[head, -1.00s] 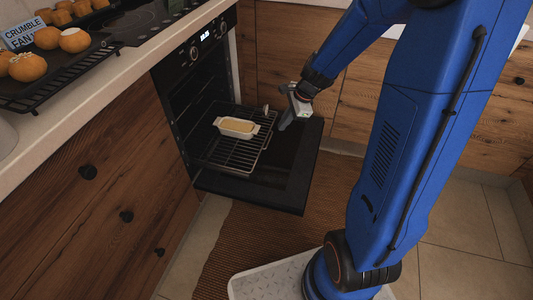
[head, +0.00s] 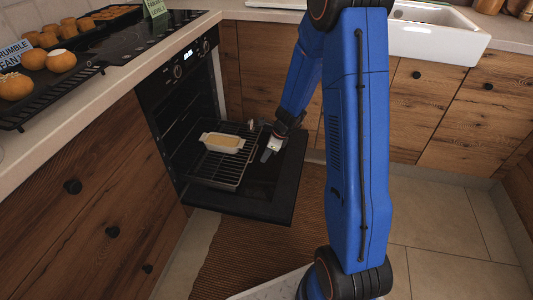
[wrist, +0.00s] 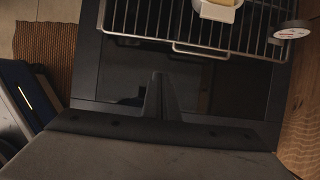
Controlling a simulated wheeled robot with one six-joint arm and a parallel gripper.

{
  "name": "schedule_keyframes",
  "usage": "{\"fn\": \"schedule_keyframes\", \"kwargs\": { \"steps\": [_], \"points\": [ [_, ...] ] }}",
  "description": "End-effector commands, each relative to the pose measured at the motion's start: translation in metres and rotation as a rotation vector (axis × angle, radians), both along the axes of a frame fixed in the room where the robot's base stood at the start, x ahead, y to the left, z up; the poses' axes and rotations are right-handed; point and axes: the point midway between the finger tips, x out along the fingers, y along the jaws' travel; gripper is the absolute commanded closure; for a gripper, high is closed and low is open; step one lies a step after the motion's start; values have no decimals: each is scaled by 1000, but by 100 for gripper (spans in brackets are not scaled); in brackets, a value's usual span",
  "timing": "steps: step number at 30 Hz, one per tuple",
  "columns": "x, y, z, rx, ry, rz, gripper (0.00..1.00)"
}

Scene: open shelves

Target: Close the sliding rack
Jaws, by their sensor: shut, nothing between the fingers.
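The wire sliding rack (head: 222,183) sticks out of the oven (head: 165,112) over its lowered black door (head: 275,190). A white dish with yellow contents (head: 222,142) sits on the rack. The rack's front bar (wrist: 225,54) and the dish (wrist: 218,10) also show in the wrist view. My gripper (head: 267,155) is shut and empty, over the door at the right of the rack's outer end. In the wrist view my fingertips (wrist: 158,78) point at the rack's outer end with a gap in the picture; contact is not visible.
A round dial (wrist: 291,29) is at the rack's corner. Wooden cabinets (head: 70,210) flank the oven. The counter above holds a tray of buns (head: 40,75). A brown ribbed mat (head: 235,255) lies on the floor below the door.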

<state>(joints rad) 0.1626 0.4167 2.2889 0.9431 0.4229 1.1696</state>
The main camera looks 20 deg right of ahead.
Motion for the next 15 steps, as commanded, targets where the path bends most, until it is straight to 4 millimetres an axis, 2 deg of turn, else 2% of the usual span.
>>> {"fn": "schedule_keyframes", "kwargs": {
  "steps": [11, 15],
  "points": [
    [11, 17, -52, -1, 3, 1, 100],
    [24, 34, -51, -1, -1, 4, 100]
  ]
}}
